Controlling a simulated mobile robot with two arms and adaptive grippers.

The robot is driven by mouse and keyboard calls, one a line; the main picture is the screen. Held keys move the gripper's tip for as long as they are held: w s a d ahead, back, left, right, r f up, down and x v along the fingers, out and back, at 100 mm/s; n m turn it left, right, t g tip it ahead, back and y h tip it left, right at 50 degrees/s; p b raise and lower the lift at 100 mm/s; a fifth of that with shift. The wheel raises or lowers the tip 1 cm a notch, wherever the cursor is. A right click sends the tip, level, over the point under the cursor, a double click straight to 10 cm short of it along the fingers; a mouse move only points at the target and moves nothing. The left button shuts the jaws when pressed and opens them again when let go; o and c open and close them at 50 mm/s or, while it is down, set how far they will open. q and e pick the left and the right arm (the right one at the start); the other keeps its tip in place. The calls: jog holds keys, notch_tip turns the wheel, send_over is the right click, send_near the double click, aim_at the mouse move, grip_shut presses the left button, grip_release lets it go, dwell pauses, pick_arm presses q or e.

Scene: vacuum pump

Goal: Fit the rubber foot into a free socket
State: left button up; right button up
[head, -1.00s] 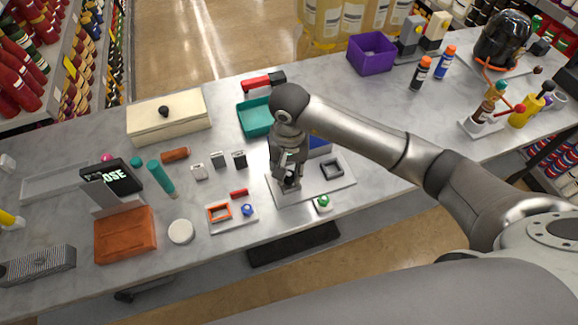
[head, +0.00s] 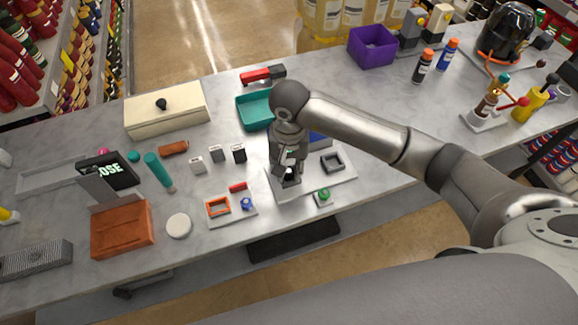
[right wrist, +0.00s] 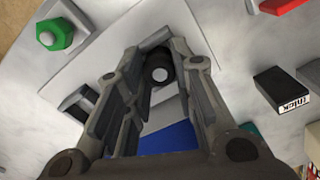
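The grey plate (head: 314,187) lies near the table's front edge and bears dark square sockets. One socket (head: 331,162) looks empty in the head view; in the right wrist view it is partly hidden by a finger. My right gripper (head: 290,172) points down over the plate's left part. In the right wrist view a black round piece with a grey centre, apparently the rubber foot (right wrist: 159,75), lies between the fingertips of that gripper (right wrist: 159,62). Whether the fingers press on it, and whether it is seated in the socket there, I cannot tell. My left gripper is out of view.
A green nut on a small base (head: 323,196) stands at the plate's front edge. Small upright blocks (head: 216,154) and a teal tray (head: 252,112) stand behind. A blue part (head: 320,138) lies behind the plate.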

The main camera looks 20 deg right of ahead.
aim_at(289, 171)
jog(key=o, duration=0.4)
jog(key=shift+r, duration=0.15)
jog(key=shift+r+p, duration=0.85)
jog(key=shift+p, duration=0.1)
notch_tip(289, 171, up, 11)
jog(key=b, duration=0.3)
jog(key=shift+r+b, duration=0.15)
jog(key=shift+b, duration=0.15)
